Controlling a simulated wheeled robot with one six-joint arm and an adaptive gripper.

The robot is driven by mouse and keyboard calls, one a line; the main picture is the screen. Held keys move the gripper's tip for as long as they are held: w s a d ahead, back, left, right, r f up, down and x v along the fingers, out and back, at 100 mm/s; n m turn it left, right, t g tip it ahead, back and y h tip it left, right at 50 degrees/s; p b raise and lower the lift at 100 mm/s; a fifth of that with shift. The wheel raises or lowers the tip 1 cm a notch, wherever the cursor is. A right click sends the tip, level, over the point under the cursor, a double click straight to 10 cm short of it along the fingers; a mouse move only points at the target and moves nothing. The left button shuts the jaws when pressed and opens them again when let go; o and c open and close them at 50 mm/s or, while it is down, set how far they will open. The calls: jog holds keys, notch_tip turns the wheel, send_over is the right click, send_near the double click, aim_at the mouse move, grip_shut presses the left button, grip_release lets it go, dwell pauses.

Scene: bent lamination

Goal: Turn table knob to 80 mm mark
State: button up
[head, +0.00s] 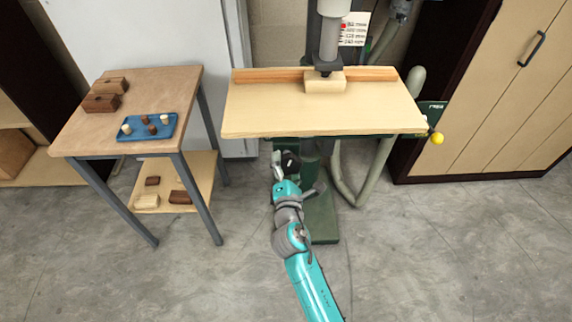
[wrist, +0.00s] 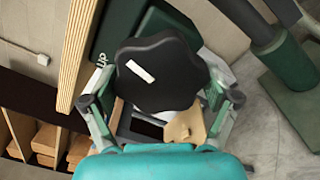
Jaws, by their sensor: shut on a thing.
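The table knob (wrist: 161,72) is a black, lobed knob with a white line on its face, under the drill press table (head: 325,118). In the head view the knob (head: 291,160) is small and dark below the table's front edge. My gripper (head: 284,169) is shut on it, with one finger on each side in the wrist view. The white line slants down to the right in the wrist view. A small paper with mm values (head: 354,29) and a red mark near its top line hangs behind the table. Any scale at the knob is not readable.
A side table (head: 75,140) stands at left with wooden blocks (head: 102,103) and a blue tray (head: 168,127) of small pegs. A yellow ball handle (head: 437,138) sticks out at the drill table's right. A hose hangs below the table. The floor in front is clear.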

jog(key=shift+s+d+f+n, duration=0.15)
jog(key=shift+f+n, duration=0.15)
jog(key=shift+f, duration=0.15)
jog(key=shift+d+f+n, duration=0.15)
jog(key=shift+f+n, duration=0.15)
jog(key=shift+f, duration=0.1)
jog(key=shift+d, duration=0.1)
jog(key=o, duration=0.9)
jog(key=s, duration=0.7)
jog(key=s+r, duration=0.1)
jog(key=s, duration=0.3)
jog(key=shift+s, duration=0.35)
jog(key=shift+a, duration=0.2)
